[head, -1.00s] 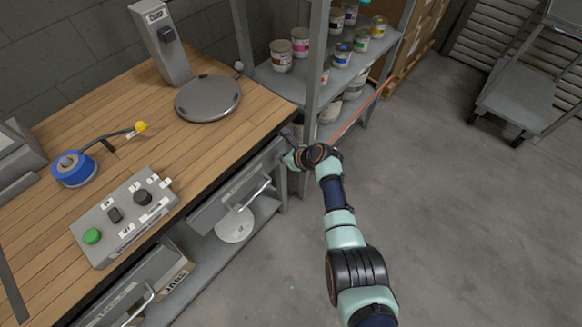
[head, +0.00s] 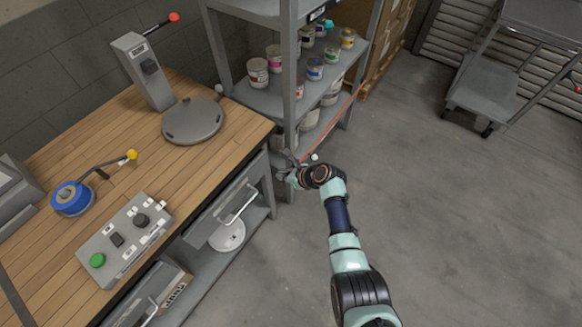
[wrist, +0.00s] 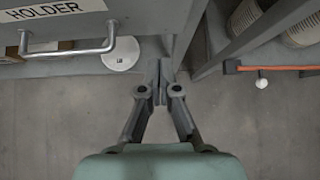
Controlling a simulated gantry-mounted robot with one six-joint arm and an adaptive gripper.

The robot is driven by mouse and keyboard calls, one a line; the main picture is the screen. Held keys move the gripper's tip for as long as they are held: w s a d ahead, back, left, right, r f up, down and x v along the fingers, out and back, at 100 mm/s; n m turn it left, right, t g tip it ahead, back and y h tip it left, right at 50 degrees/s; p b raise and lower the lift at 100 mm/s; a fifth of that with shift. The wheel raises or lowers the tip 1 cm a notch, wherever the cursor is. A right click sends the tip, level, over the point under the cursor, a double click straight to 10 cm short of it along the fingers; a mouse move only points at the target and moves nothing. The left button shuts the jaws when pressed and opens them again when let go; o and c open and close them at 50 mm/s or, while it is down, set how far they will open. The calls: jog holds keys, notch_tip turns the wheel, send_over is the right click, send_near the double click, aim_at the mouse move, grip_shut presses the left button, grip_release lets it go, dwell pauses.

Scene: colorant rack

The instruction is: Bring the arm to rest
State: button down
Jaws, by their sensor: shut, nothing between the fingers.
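My arm reaches up from the bottom right of the head view, beside the workbench. My gripper (head: 286,172) is at its far end, between the bench's right corner and the shelf rack. In the wrist view my gripper (wrist: 159,88) has its fingertips together with nothing between them. The tips lie in front of a grey upright and the gap beside it; I cannot tell whether they touch anything.
A drawer handle (wrist: 70,50) is close on the left. The rack (head: 290,90) holds several tins. Open floor (head: 450,220) lies right. A cart (head: 490,90) stands behind.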

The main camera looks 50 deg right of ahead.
jog(key=p+v, duration=0.1)
jog(key=v, duration=0.3)
jog(key=shift+s+r, duration=0.15)
jog(key=w+a+r+n, duration=0.2)
jog(key=a+r+n, duration=0.4)
jog(key=a+n, duration=0.35)
jog(key=w+a+r+n, duration=0.1)
jog(key=a+r+n, duration=0.6)
jog(key=a+n, duration=0.25)
jog(key=s+a+r+n+t+h, duration=0.1)
jog(key=s+a+r+n+t, duration=0.1)
jog(key=s+a+r+n, duration=0.45)
jog(key=s+a+r+n+t, duration=0.1)
jog(key=s+a+r+n, duration=0.3)
jog(key=a+r+n, duration=0.45)
notch_tip(320, 180, up, 35)
jog(key=d+p, duration=0.1)
jog(key=p, duration=3.3)
jog(key=shift+s+t+p, duration=0.15)
jog(key=shift+t+p, duration=0.15)
